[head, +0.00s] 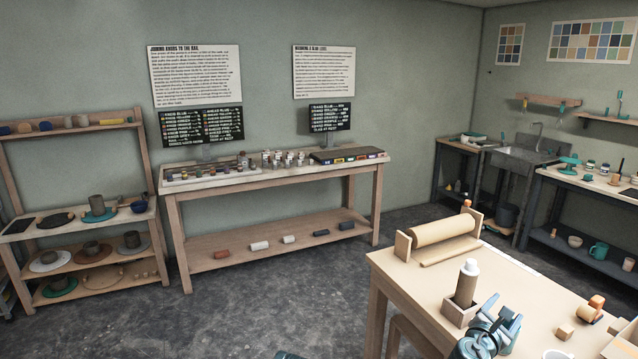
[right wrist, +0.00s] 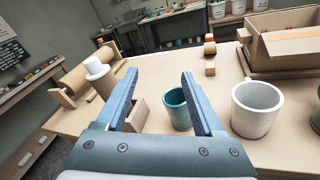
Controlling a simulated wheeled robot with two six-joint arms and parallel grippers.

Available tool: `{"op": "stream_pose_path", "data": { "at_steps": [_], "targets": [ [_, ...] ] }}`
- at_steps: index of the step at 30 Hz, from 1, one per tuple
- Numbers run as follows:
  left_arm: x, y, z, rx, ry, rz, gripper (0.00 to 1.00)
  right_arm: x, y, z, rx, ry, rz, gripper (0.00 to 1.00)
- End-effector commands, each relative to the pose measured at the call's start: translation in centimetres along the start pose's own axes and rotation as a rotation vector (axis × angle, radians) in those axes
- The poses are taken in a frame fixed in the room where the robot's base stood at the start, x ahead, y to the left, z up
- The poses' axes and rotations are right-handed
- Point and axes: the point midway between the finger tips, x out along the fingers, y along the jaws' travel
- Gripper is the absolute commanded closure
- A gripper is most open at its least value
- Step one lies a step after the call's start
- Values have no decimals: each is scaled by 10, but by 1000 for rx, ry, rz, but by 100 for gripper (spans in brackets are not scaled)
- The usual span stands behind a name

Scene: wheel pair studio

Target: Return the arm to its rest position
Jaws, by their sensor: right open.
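My right gripper (head: 505,311) is at the lower right of the head view, over the near part of the wooden table (head: 540,285). In the right wrist view its two blue fingers (right wrist: 158,76) stand wide apart, with nothing between the tips. A white-topped tan cylinder (head: 467,282) stands upright in a wooden block beyond the gripper; it also shows to the left of the fingers in the right wrist view (right wrist: 97,70).
A wooden roller stand (head: 440,232) is at the table's back. Floor (head: 260,315) lies clear between the tables.

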Motion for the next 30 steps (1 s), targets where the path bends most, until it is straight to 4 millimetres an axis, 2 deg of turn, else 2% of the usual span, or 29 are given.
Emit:
{"op": "stream_pose_path", "data": {
  "at_steps": [5,8,11,14,18,21,25,27,30],
  "targets": [
    [-6,-1,0,0,0,0,31,-22,13,-30,279,93,-80,31],
    [-9,-1,0,0,0,0,31,-41,21,-56,474,167,-161,31],
    [-13,-1,1,0,0,0,31,-72,30,-91,688,258,-283,31],
    [-18,-2,1,0,0,0,31,-117,42,-134,905,364,-459,31],
    [-25,-2,1,0,0,0,31,-201,54,-190,1131,485,-776,31],
    [-28,-3,2,0,0,0,31,-260,58,-216,1208,527,-993,31],
    [-31,-3,2,0,0,0,31,-323,59,-234,1236,539,-1220,31],
    [-32,-3,2,0,0,0,31,-347,59,-239,1234,534,-1306,31],
    [-33,-3,2,0,0,0,31,-370,57,-242,1227,524,-1385,31]
  ]
}}
